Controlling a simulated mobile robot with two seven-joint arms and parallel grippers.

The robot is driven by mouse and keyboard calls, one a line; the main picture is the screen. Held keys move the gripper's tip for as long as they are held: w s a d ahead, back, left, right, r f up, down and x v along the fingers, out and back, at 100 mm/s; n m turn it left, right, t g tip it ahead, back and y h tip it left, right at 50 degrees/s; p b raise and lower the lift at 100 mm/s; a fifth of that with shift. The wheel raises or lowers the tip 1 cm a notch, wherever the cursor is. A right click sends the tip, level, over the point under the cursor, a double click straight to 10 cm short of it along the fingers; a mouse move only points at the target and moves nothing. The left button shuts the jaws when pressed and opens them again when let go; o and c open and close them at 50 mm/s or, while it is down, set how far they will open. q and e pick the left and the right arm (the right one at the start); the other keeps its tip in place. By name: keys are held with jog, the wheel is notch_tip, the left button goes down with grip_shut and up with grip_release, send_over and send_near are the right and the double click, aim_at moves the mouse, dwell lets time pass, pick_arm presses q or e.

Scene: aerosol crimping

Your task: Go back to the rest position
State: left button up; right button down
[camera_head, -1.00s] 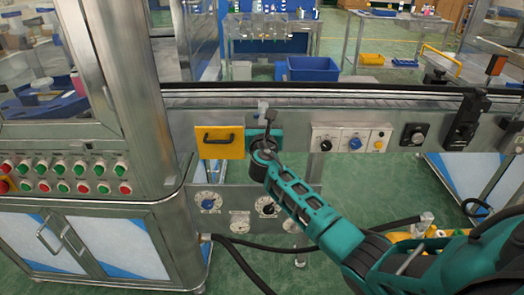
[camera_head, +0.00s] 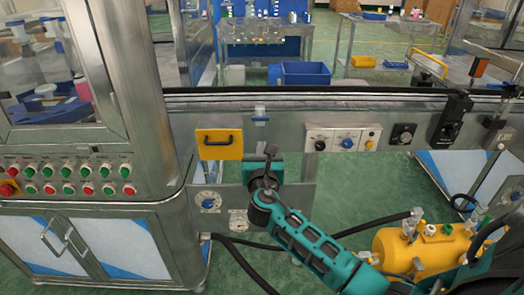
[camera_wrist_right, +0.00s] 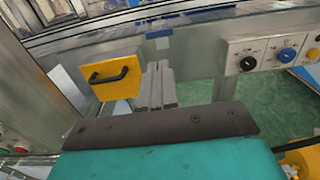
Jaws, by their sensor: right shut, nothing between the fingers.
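My right gripper (camera_head: 271,152) is in the middle of the head view, at the end of my teal arm that comes in from the lower right. Its grey fingers are together with nothing between them, and they point up in front of the conveyor's lower panel. In the right wrist view the shut fingers (camera_wrist_right: 157,84) stand just right of the yellow drawer front (camera_wrist_right: 110,77). They appear apart from the drawer front. My left gripper is in neither view.
The yellow drawer front (camera_head: 219,144) with a black handle sits beneath the conveyor (camera_head: 340,104). A control panel with knobs (camera_head: 342,141) is to its right. A cabinet with several buttons (camera_head: 90,178) stands left. A yellow tank (camera_head: 425,250) and black hoses are at lower right.

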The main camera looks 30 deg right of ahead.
jog(key=shift+s+a, duration=0.2)
jog(key=shift+s, duration=0.1)
jog(key=s+a+f+m+g+y, duration=0.2)
jog(key=s+a+f+m+y, duration=0.1)
jog(key=s+a+f+m, duration=0.25)
jog(key=s+a+f+m+g+y, duration=0.1)
jog(key=s+a+f+m+y, duration=0.35)
jog(key=f, duration=0.45)
jog(key=s+a+f+m+y, duration=0.2)
jog(key=s+m, duration=0.5)
jog(key=m, duration=0.1)
jog(key=s+a+f+m+g+y, duration=0.1)
jog(key=s+a+f+m, duration=0.1)
jog(key=s+m, duration=0.5)
jog(key=shift+s+a+f+m+g+y, duration=0.2)
jog(key=shift+a+f+m+g+y, duration=0.15)
jog(key=shift+a+m, duration=0.65)
